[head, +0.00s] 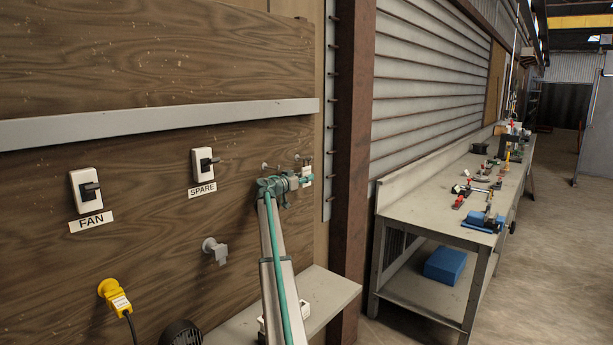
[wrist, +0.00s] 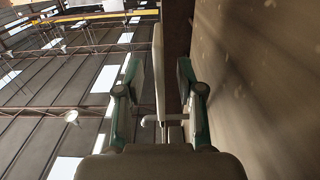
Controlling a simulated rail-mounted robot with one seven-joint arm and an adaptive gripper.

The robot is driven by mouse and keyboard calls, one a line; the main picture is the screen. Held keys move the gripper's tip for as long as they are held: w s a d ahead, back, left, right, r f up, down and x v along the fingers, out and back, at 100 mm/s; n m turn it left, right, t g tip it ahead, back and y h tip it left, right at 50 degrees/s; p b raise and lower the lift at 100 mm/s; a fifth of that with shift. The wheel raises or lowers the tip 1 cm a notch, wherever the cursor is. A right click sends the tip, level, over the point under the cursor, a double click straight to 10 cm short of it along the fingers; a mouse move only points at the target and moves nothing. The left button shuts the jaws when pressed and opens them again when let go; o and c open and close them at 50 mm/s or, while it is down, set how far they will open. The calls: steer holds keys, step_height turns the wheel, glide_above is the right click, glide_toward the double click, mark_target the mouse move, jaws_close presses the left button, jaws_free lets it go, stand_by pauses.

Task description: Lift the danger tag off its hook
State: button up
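The danger tag (head: 306,171) shows in the head view as a small pale plate on the wooden panel, partly hidden by my gripper (head: 306,180). A small hook (head: 299,158) sticks out at its top. In the wrist view, a thin pale plate (wrist: 159,85), which looks like the tag edge-on, stands between the two green fingers of my gripper (wrist: 160,68). A gap shows on each side of it, so the fingers are open around it and not closed on it. A pale bent rod (wrist: 150,120) shows near its lower end. The tag's printed face cannot be read.
On the panel (head: 140,160) are the FAN switch (head: 86,190), SPARE switch (head: 204,165), a grey fitting (head: 215,250) and a yellow plug (head: 115,297). An empty peg (head: 265,166) is left of the tag. A steel column (head: 350,150) and a workbench (head: 425,215) are to the right.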

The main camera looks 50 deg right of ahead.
jaws_close()
steer(key=shift+r+b, duration=0.6)
stand_by(0.4)
steer(key=shift+s, duration=0.2)
steer(key=shift+s+a+r+b, duration=0.1)
steer(key=shift+s+r+b, duration=0.15)
steer(key=shift+s+b, duration=0.6)
steer(key=shift+s+r+b, duration=0.2)
steer(key=shift+s+b, duration=0.2)
steer(key=shift+s, duration=0.7)
steer(key=shift+s, duration=0.1)
steer(key=s+b, duration=0.3)
steer(key=s, duration=0.3)
steer(key=shift+s+a, duration=0.2)
steer(key=shift+s, duration=0.15)
